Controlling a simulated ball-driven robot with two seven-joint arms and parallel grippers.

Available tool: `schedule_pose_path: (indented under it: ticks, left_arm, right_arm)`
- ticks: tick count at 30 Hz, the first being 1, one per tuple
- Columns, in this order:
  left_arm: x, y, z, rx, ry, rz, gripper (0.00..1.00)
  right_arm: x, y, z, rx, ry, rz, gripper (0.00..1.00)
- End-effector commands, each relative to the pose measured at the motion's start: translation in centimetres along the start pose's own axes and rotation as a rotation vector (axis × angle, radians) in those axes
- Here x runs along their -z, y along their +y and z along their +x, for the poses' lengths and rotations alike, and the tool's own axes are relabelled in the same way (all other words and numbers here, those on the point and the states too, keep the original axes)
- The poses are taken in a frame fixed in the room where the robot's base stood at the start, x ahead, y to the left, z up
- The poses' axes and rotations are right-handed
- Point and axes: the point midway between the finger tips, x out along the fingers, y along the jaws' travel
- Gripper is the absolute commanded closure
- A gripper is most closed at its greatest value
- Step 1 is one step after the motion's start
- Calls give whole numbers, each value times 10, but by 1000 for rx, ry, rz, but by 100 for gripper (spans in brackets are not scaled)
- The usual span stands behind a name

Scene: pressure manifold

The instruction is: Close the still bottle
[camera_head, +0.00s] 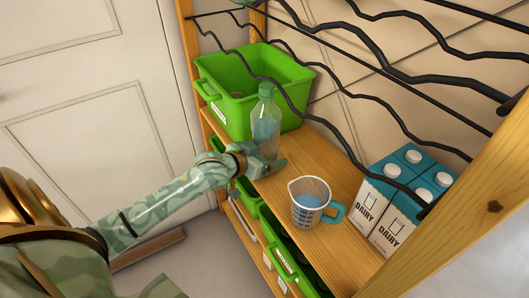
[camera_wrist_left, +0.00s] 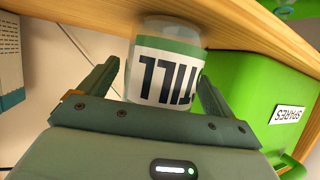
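In the left wrist view the bottle (camera_wrist_left: 168,70) appears upside down, with a white and green label whose letters end in "ILL". My left gripper (camera_head: 272,161) is at the bottle's lower part. In the wrist view its two fingers (camera_wrist_left: 160,75) stand spread on either side of the bottle, with a gap at the left finger. My right gripper is not in view.
A green bin (camera_head: 225,82), marked "SPARES" in the wrist view, stands behind the bottle. Black wavy rails cross above the shelf (camera_head: 335,158). More green bins sit below.

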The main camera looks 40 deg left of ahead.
Motion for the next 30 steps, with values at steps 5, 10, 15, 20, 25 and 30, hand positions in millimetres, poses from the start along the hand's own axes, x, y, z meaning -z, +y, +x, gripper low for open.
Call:
schedule_pose_path:
  ticks: [5,10,15,20,25,30]
  left_arm:
    - [3,0,-10,0,0,1,10]
    - [6,0,-43,0,0,1,10]
    - [5,0,-80,0,-1,0,10]
    - [4,0,-106,0,-1,-1,10]
    - [3,0,-119,0,0,-1,10]
    - [2,0,-121,0,1,0,10]
  right_arm:
    - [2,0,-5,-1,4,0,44]
    - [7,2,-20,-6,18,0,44]
    - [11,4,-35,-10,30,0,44]
    - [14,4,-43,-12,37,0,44]
    - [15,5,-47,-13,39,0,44]
    - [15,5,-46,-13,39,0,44]
